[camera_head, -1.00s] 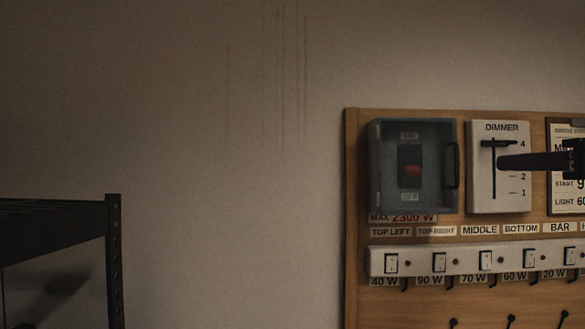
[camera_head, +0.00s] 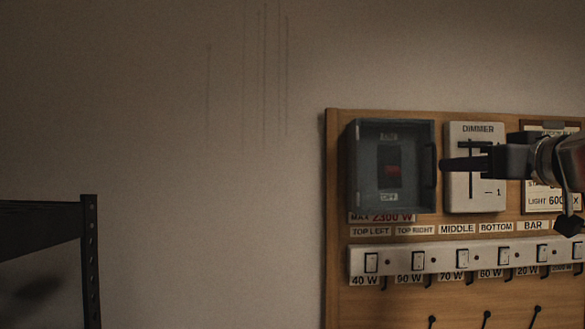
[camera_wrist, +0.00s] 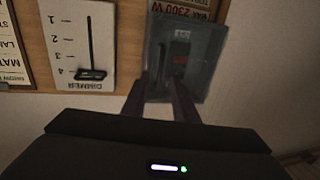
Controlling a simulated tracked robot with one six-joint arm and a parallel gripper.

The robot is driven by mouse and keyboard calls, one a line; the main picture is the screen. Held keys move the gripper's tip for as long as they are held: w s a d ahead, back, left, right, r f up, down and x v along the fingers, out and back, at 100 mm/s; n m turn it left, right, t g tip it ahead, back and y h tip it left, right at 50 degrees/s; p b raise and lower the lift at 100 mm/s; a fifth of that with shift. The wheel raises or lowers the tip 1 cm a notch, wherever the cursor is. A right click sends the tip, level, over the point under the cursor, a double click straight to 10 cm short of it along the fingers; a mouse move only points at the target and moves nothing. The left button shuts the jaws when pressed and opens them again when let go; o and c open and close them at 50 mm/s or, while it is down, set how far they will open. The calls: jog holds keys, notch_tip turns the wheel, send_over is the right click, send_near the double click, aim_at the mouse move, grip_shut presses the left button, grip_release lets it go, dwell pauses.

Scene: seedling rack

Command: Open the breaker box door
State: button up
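The grey breaker box (camera_head: 363,185) hangs on the wooden board, its door shut. A red switch (camera_head: 393,170) shows through the door's clear front. A dark upright handle (camera_head: 430,166) is on the door's right side. My gripper (camera_head: 444,165) reaches in from the right across the dimmer, its tips close to the handle. In the wrist view, where the scene is upside down, the box (camera_wrist: 205,70) lies beyond the two fingers of my gripper (camera_wrist: 160,92). The fingers are apart, with the handle's side of the box between them. I cannot tell whether they touch the handle.
The dimmer panel (camera_head: 490,200) is right of the box, partly behind my arm. Below are labels and a white strip of switches (camera_head: 400,262), with hooks under it. A dark metal rack (camera_head: 90,260) stands at lower left. The wall between is bare.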

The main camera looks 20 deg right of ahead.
aim_at(435, 166)
jog(key=shift+w+d, duration=0.15)
jog(key=shift+w, duration=1.35)
jog(key=shift+w+d, duration=0.1)
jog(key=shift+w, duration=1.35)
jog(key=shift+c, duration=0.4)
grip_shut()
jog(key=shift+a, duration=0.1)
